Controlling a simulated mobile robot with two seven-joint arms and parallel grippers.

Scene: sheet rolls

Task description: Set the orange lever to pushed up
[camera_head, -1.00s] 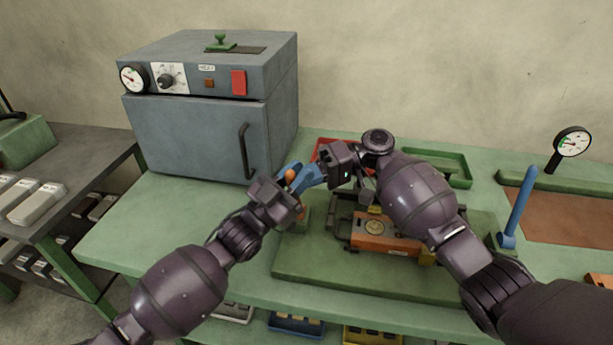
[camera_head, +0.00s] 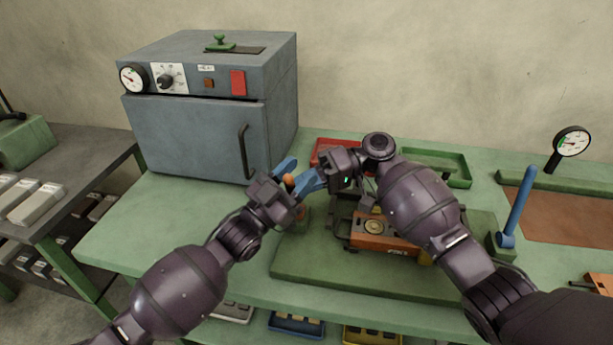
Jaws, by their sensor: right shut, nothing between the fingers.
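The orange lever's rounded knob (camera_head: 289,182) shows at the left of the machine in the middle of the bench. Its lower part is mostly hidden behind my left gripper. My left gripper (camera_head: 286,172) is right at the knob, with a blue finger just behind it; whether its jaws are open or touch the knob is unclear. My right gripper (camera_head: 311,181) comes from the right, with its blue fingers shut and empty, close beside the knob. The blue fingers of both grippers overlap in the picture. The machine (camera_head: 375,229) has an orange block and a round dial, partly covered by my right arm.
A grey oven (camera_head: 190,135) stands at the back left. A red tray (camera_head: 322,150) and a green tray (camera_head: 455,163) lie behind the machine. A blue upright lever (camera_head: 519,205) and a gauge (camera_head: 572,142) stand at the right. The bench front left is clear.

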